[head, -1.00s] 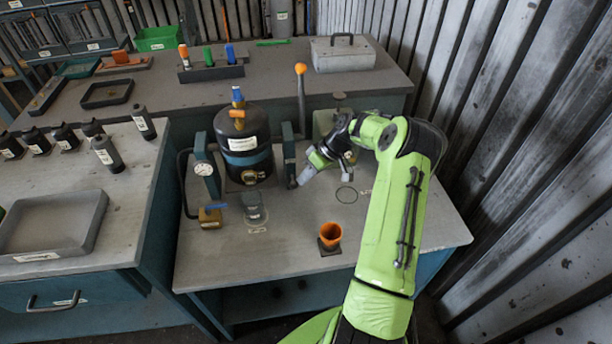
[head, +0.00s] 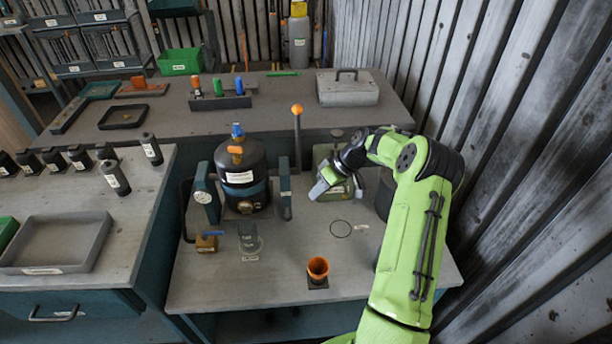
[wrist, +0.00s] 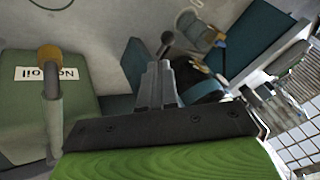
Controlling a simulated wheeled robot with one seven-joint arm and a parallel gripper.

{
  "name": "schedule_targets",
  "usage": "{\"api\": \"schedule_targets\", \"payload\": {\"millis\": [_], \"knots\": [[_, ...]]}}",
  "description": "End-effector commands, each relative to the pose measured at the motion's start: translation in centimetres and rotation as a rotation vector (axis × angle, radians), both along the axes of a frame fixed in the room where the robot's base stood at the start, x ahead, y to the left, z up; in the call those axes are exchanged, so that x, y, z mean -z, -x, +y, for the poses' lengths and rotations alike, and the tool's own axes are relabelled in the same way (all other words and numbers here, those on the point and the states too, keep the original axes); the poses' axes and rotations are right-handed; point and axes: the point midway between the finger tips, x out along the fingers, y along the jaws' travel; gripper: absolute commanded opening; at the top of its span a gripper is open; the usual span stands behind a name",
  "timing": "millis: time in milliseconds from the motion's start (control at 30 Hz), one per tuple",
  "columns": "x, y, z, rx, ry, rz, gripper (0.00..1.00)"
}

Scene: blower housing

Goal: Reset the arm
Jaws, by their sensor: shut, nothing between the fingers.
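My gripper (head: 317,191) is at the end of my green arm, above the right half of the near bench. Its fingers are shut with nothing between them. The gripper also shows in the wrist view (wrist: 157,82), its two grey fingers together. It is in front of a green can, whose label reads "No oil" in the wrist view (wrist: 45,100). The can also shows behind the gripper in the head view (head: 325,157).
The black blower housing (head: 240,170) stands left of my gripper between blue uprights. An orange cup (head: 318,268) stands near the bench front. A lever with an orange knob (head: 297,110) rises behind. A corrugated wall (head: 530,180) borders my arm on the right.

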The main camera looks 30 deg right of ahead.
Motion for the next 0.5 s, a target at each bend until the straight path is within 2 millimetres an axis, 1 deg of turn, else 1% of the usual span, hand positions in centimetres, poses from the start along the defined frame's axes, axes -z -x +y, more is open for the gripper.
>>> {"api": "schedule_targets", "payload": {"millis": [167,233,267,367,400,467,500], "knots": [[0.0,0.0,0.0,0.001,0.001,0.0,0.0],[-0.7,0.0,0.5,-0.007,0.015,0.007,0.0],[-1.3,0.0,1.0,-0.014,0.028,0.014,0.0],[-5.0,0.7,4.2,-0.043,0.119,0.057,0.0],[-6.8,1.4,5.8,-0.049,0.167,0.076,0.0],[-9.5,2.8,8.1,-0.044,0.238,0.102,0.0],[-11.2,3.9,9.6,-0.036,0.282,0.111,0.0]]}}
